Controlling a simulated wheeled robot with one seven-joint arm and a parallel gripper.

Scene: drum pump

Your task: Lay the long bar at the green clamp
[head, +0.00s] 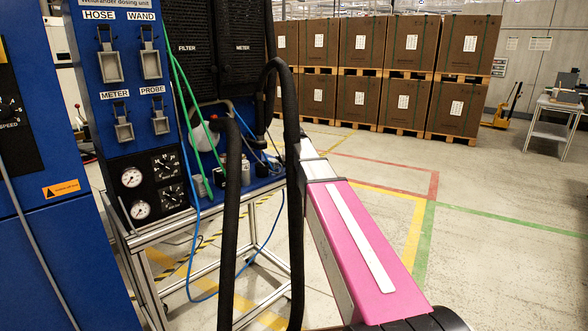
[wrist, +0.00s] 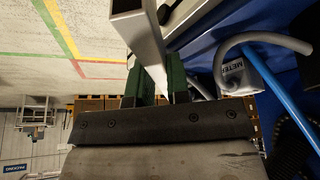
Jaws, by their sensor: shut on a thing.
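My gripper (wrist: 155,84) shows at the middle of the wrist view, with a green finger on each side of a pale metal bar. It is shut on this long bar (wrist: 150,45), a square tube that runs up from between the fingers to the top edge of the view. In the head view I cannot make out the gripper or the bar behind my arm and the black hoses. I cannot make out the green clamp in either view.
A blue dosing unit (head: 118,75) with labelled holders and gauges stands at left on a metal frame (head: 165,232). Black hoses (head: 292,110) loop before it; green and blue lines hang there. Stacked boxes (head: 407,45) stand at the back. The floor at right (head: 500,240) is clear.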

